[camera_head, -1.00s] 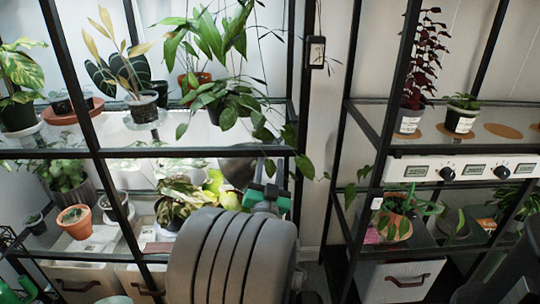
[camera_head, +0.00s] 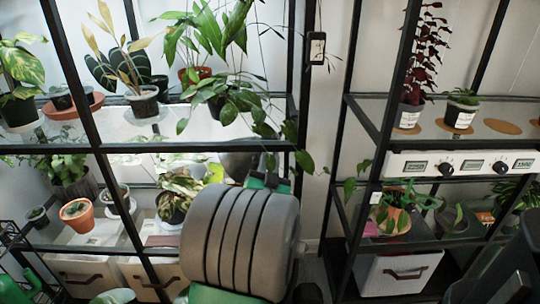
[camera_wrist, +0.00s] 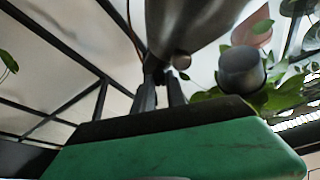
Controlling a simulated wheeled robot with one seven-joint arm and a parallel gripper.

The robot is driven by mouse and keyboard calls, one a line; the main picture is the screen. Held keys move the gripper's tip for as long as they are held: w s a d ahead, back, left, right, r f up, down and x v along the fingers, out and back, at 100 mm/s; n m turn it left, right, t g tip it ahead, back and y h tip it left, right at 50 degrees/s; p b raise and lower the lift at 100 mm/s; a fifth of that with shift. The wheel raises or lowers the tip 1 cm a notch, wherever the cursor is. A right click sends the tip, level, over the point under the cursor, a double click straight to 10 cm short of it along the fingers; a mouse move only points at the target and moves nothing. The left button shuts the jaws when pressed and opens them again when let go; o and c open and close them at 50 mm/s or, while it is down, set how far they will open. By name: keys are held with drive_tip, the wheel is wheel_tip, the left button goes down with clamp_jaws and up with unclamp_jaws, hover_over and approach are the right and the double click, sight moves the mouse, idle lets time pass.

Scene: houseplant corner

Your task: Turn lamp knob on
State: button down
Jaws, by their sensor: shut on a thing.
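A grey metal lamp shade (camera_head: 238,165) hangs at the lower shelf of the left rack, partly behind my arm. In the wrist view the lamp shade (camera_wrist: 195,18) fills the top centre, with a small round piece (camera_wrist: 181,61) under it. My gripper (camera_head: 270,163) is beside the shade in the head view, its tips mostly hidden. In the wrist view the two dark fingers of my gripper (camera_wrist: 160,80) point up toward the lamp and are shut on a small part by the shade, apparently the knob, which is hard to make out.
A grey cylinder (camera_wrist: 241,70) stands close right of the fingers in the wrist view. Potted plants, including a variegated one (camera_head: 178,195), crowd the shelves. A black rack post (camera_head: 300,110) rises near the gripper. A white control panel (camera_head: 460,164) is on the right rack.

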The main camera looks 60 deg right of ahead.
idle(0.3)
drive_tip(key=m+g+p, duration=0.2)
drive_tip(key=m+p, duration=0.2)
drive_tip(key=p, duration=0.4)
drive_tip(key=shift+r, duration=0.15)
drive_tip(key=c, duration=1.4)
unclamp_jaws()
drive_tip(key=shift+o, duration=0.2)
